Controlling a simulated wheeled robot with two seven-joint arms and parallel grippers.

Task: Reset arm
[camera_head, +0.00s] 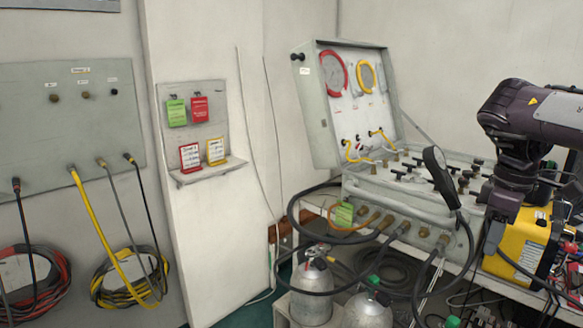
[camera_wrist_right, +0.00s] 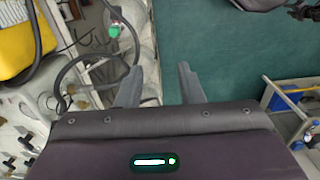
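My right arm comes in from the right edge of the head view. My right gripper (camera_head: 492,236) points downward in front of the right end of the air panel, close to the left side of a yellow box (camera_head: 524,248). In the right wrist view my right gripper (camera_wrist_right: 160,76) has its two fingers apart, with nothing between them. The green floor and part of a grey surface show beyond the fingers. My left arm and gripper are not in view.
The air panel case (camera_head: 318,110) stands open on a bench, with valves and hoses along its front. Gas cylinders (camera_head: 312,290) stand below. A wall shelf (camera_head: 208,172) holds coloured tags. Coiled hoses hang at left. A blue-framed cart (camera_wrist_right: 290,105) is right in the wrist view.

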